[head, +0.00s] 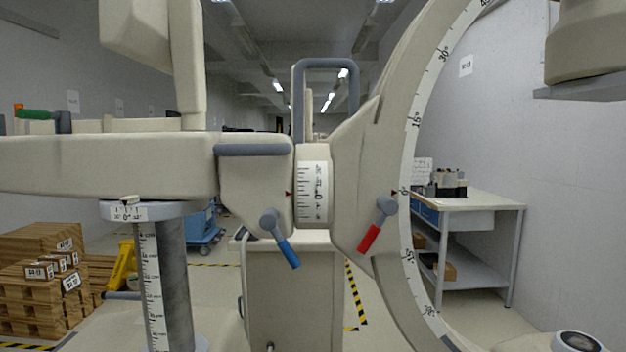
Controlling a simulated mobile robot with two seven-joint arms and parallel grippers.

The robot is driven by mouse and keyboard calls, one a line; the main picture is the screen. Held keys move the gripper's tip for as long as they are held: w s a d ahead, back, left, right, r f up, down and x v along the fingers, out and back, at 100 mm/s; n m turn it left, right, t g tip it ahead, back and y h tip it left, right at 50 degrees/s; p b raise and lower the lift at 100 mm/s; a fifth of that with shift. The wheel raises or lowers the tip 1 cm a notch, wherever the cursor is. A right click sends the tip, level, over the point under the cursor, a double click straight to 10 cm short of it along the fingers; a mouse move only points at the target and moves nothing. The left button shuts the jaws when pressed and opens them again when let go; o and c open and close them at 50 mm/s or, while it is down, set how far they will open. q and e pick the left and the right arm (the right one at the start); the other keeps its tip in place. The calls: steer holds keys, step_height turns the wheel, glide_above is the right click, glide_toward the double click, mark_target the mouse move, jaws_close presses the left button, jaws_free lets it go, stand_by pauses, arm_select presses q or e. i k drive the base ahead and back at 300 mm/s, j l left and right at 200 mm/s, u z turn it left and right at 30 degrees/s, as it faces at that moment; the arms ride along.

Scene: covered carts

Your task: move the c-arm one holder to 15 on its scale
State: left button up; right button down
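The c-arm's holder (362,165) is a cream block in the middle of the head view, gripping the big curved arc (398,110). The arc's scale (411,140) carries 45, 30, 15, 0 and, lower down, 15 and 30. A small red pointer on the holder (394,192) stands at about the 0. A red-handled lever (371,236) hangs tilted on the holder. To its left a drum scale (314,192) has its red pointer at about 0, and a blue-handled lever (287,251) hangs below. Neither of my grippers is in view.
A horizontal cream arm (100,165) rests on a column with a vertical scale (154,285). A grey loop handle (325,64) stands behind the drum. A white table (480,203) stands at right, wooden crates (35,310) at left. Yellow-black tape marks the floor.

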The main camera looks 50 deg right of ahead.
mark_target(339, 183)
steer(key=l+z, duration=0.1)
steer(key=z, duration=1.55)
